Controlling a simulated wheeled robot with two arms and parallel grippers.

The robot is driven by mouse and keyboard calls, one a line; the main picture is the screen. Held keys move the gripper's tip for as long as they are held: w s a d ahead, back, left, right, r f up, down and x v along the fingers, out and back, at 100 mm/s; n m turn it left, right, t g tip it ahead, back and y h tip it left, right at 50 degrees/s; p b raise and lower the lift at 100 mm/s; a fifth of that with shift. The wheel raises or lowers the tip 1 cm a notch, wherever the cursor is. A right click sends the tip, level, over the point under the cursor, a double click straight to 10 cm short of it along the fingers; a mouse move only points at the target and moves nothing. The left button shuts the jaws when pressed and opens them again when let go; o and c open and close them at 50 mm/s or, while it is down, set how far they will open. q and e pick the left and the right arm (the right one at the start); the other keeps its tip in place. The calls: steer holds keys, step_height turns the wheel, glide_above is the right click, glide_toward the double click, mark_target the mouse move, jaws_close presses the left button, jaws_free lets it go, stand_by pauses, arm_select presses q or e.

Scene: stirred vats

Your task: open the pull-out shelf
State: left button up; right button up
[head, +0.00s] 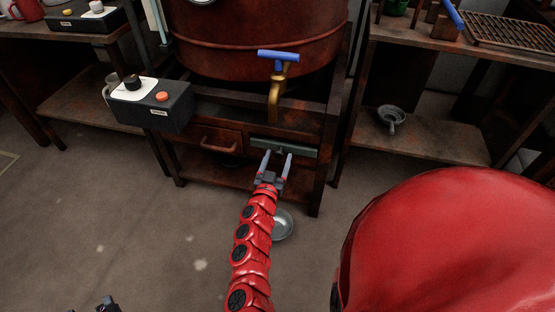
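The pull-out shelf (300,152) is a grey-green panel set in the dark wooden stand under the vat, right of a brown drawer. It looks pushed in, with a small handle (279,150) along its front. My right gripper (278,155) is open, its two grey fingers pointing at the shelf front and spread about the handle's middle. I cannot tell whether they touch it. Nothing shows held between them. Of my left arm, only a small dark part shows at the bottom left edge; its fingers cannot be made out.
A brown drawer (208,138) with a copper handle sits left of the shelf. A brass tap (275,90) with a blue lever hangs above. A black control box (150,108) juts out at left. A metal bowl (284,224) lies below, partly behind my arm. The floor at left is clear.

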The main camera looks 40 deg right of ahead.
jaws_close()
stand_by(1.2)
